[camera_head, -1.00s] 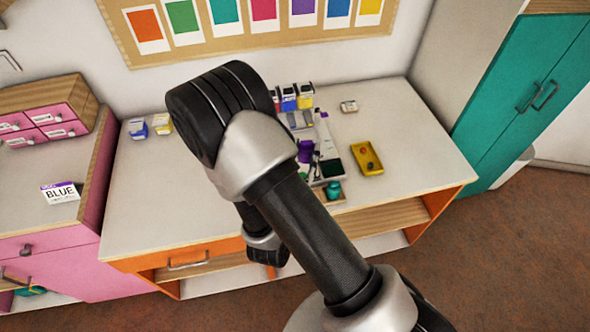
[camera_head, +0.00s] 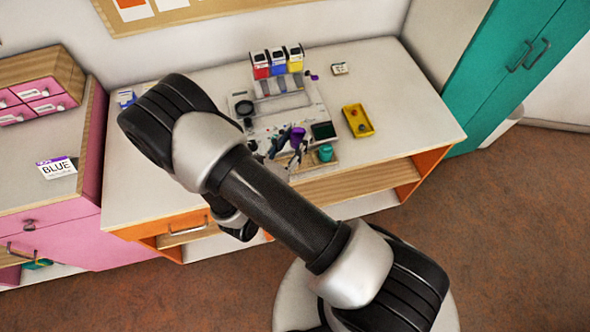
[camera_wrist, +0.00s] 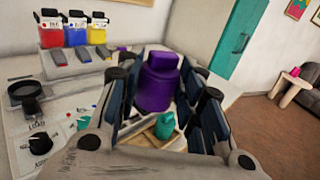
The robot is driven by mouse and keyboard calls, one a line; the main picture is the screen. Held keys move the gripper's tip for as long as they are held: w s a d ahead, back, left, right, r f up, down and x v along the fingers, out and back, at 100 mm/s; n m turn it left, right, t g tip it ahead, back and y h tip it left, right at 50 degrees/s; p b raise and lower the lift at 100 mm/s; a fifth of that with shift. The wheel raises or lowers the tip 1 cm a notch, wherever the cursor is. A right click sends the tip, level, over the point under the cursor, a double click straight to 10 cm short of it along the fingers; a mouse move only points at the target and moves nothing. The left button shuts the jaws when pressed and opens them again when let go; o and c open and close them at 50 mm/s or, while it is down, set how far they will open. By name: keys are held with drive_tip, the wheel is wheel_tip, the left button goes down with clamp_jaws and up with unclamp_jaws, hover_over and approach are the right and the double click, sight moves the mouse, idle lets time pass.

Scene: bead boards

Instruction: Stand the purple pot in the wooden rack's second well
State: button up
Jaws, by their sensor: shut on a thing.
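The purple pot (camera_wrist: 157,85) is upright between the dark finger pads of my gripper (camera_wrist: 157,92) in the wrist view. My gripper is shut on it. In the head view the purple pot (camera_head: 298,138) and my gripper (camera_head: 288,147) are small, near the front edge of the workbench. The wooden rack (camera_wrist: 137,133) shows below and behind the pot, partly hidden by my gripper. A teal pot (camera_wrist: 165,125) stands in it and also shows in the head view (camera_head: 326,152), right of the purple pot. I cannot make out the separate wells clearly.
A pale machine with a dark knob (camera_wrist: 38,142) and a round dark ring (camera_wrist: 27,93) lies left of my gripper. Red, yellow and blue containers (camera_head: 277,62) stand at its back. A yellow tray (camera_head: 357,121) is to the right. The bench's right end is mostly clear.

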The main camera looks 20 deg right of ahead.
wheel_tip(320, 180, down, 15)
drive_tip(key=b, duration=0.3)
drive_tip(key=shift+f+b, duration=0.15)
drive_tip(key=shift+b, duration=0.2)
drive_tip(key=shift+f, duration=0.2)
drive_tip(key=o, duration=1.2)
drive_tip(key=shift+r, duration=0.1)
